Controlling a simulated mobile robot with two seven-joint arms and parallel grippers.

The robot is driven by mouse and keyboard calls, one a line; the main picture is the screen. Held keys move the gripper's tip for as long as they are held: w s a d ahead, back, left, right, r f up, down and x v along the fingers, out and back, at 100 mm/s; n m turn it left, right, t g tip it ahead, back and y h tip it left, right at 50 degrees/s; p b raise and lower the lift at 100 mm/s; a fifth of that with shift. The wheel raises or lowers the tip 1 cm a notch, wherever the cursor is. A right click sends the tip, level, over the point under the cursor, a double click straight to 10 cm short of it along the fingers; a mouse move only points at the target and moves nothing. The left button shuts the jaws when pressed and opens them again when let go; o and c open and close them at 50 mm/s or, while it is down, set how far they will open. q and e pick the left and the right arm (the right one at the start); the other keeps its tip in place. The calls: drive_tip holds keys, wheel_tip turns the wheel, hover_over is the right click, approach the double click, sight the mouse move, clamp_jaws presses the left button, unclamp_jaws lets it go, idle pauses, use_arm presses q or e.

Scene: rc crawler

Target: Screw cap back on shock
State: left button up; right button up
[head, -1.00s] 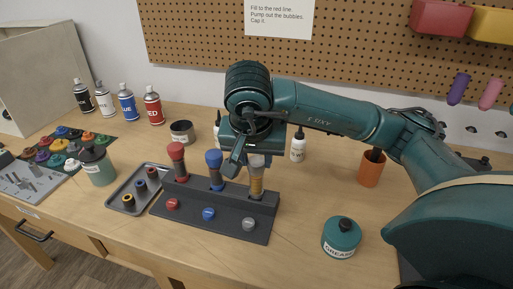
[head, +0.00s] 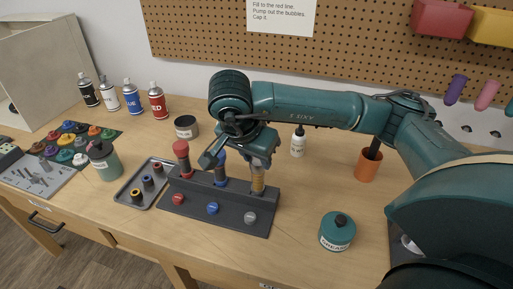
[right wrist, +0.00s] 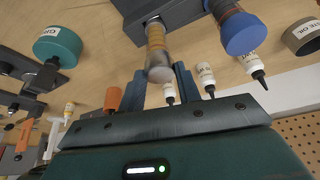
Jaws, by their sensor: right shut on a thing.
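The third shock (head: 258,181), with a clear amber body, stands upright at the right end of the dark rack (head: 232,213). My right gripper (head: 258,163) is over its top. In the right wrist view, the shock's amber body (right wrist: 156,38) stands in line with a pale grey cap (right wrist: 160,73), which is between the two fingers of my right gripper (right wrist: 160,76). The gripper is shut on this cap. The cap is at the shock's top end; I cannot tell how far it is threaded. My left gripper is not in view.
The blue-capped shock (head: 220,170) stands close by on the left, and the red-capped shock (head: 182,158) beyond it. A grease jar (head: 337,232), a white bottle (head: 298,143) and an orange cup (head: 368,166) stand to the right. A tray (head: 134,194) lies left of the rack.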

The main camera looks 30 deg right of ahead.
drive_tip(key=shift+m, duration=0.4)
drive_tip(key=shift+w+r+m+g+p, duration=0.15)
drive_tip(key=shift+m+g+p, duration=0.25)
drive_tip(key=shift+m+p, duration=0.5)
drive_tip(key=shift+m+h, duration=0.3)
drive_tip(key=shift+m, duration=0.1)
drive_tip(key=shift+f+m+g, duration=0.2)
drive_tip(key=shift+m+g, duration=0.4)
drive_tip(key=shift+m, duration=0.2)
drive_tip(key=shift+w, duration=0.1)
drive_tip(key=m, duration=0.2)
drive_tip(key=m+g, duration=0.1)
drive_tip(key=m, duration=0.1)
drive_tip(key=shift+w+g, duration=0.1)
drive_tip(key=shift+g, duration=0.2)
